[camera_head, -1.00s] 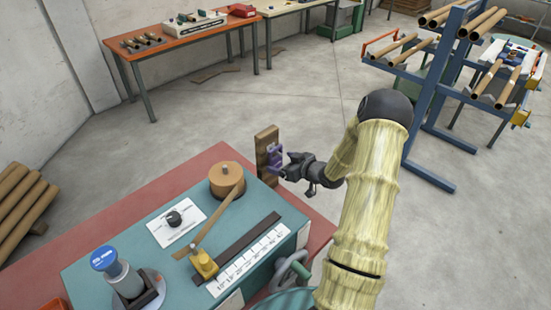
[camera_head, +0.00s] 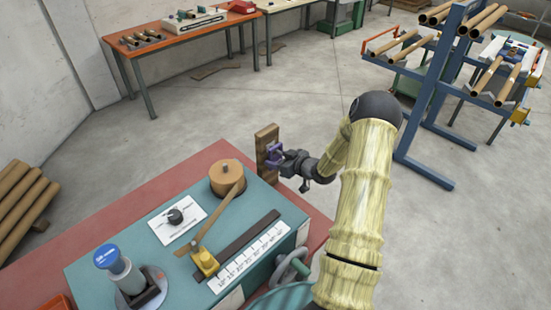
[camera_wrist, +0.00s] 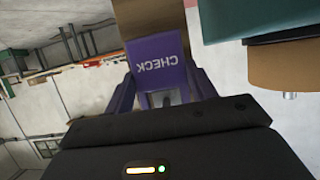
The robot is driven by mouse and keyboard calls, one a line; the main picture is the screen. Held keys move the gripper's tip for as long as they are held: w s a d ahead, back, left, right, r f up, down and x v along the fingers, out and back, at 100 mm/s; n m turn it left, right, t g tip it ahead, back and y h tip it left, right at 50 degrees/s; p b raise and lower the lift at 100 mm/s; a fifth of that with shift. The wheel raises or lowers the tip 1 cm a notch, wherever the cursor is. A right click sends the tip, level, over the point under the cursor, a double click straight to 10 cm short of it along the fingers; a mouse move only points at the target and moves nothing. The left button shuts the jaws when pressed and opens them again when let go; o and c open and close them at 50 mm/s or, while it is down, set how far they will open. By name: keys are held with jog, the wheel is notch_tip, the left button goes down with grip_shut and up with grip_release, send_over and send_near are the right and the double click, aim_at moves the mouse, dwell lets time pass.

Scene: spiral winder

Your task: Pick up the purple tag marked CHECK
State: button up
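The purple tag marked CHECK shows large in the wrist view (camera_wrist: 158,62), its lettering upside down. It is against a brown wooden board (camera_wrist: 155,18), which stands upright at the bench's far edge in the head view (camera_head: 265,141). My gripper (camera_head: 274,156) is at this board, its fingers around the tag. In the wrist view my gripper (camera_wrist: 161,85) has one dark purple finger along each side edge of the tag. The fingers look very close to the edges; whether they press on it I cannot tell.
A teal winder bench (camera_head: 85,268) on a red base carries a brown spool (camera_head: 226,170), a dial plate, a ruler and a blue-topped knob. A blue rack (camera_head: 430,110) with tubes stands at right. An orange table (camera_head: 180,40) is at the back.

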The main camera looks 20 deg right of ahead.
jog(key=shift+c, duration=0.2)
jog(key=shift+s+d+r+b, duration=0.1)
jog(key=shift+r+b, duration=0.5)
jog(key=shift+r, duration=0.1)
jog(key=s+d+b, duration=0.2)
jog(key=s+d, duration=0.1)
jog(key=s, duration=0.5)
jog(key=s+d+b, duration=0.2)
jog(key=s+d, duration=0.1)
jog(key=s, duration=0.5)
jog(key=shift+s+b, duration=0.3)
jog(key=shift+s, duration=0.1)
